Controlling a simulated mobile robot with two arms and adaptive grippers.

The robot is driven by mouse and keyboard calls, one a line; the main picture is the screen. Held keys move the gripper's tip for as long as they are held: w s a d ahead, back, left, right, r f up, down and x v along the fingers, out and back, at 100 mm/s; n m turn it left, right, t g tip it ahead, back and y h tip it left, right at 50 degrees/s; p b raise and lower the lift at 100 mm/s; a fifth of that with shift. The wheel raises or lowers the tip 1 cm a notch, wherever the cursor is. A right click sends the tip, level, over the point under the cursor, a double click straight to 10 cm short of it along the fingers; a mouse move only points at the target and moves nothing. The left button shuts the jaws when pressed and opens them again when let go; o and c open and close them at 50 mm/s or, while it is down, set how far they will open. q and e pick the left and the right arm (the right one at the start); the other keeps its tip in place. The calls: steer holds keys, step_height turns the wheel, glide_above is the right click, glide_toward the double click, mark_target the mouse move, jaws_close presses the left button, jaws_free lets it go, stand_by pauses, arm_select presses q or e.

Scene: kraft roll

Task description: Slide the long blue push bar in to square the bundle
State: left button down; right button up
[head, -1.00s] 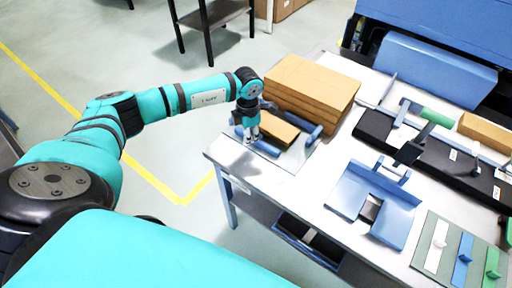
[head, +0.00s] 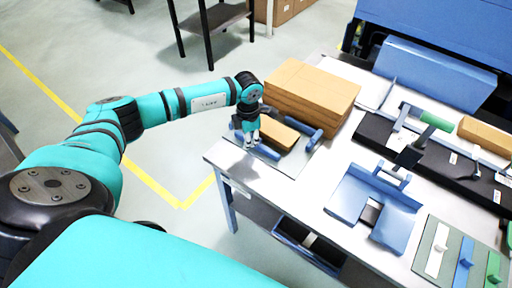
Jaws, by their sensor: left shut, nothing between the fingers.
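A small brown bundle (head: 280,134) lies on a grey plate (head: 290,167) at the table's near left corner. A blue bar (head: 266,152), which looks like the push bar, lies along its near side. Another blue piece (head: 313,139) stands at its right side. My left gripper (head: 250,144) is shut and empty, pointing down at the left end of the near bar. I cannot tell whether the fingertips touch the bar. The gripper and wrist hide part of the plate's left side. My right gripper is out of view.
A large brown stack (head: 311,92) stands just behind the plate. To the right are a blue tray-like fixture (head: 350,191), a black rail with a green handle (head: 437,121), and a panel with white, blue and green tabs (head: 463,260). Floor is open left of the table.

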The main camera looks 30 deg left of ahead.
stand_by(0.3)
arm_select(q)
steer(key=shift+w+d+f+b, duration=0.1)
steer(key=shift+w+f+b, duration=0.05)
steer(key=shift+w+b, duration=1.65)
steer(key=shift+w, duration=0.25)
steer(key=shift+d, duration=0.1)
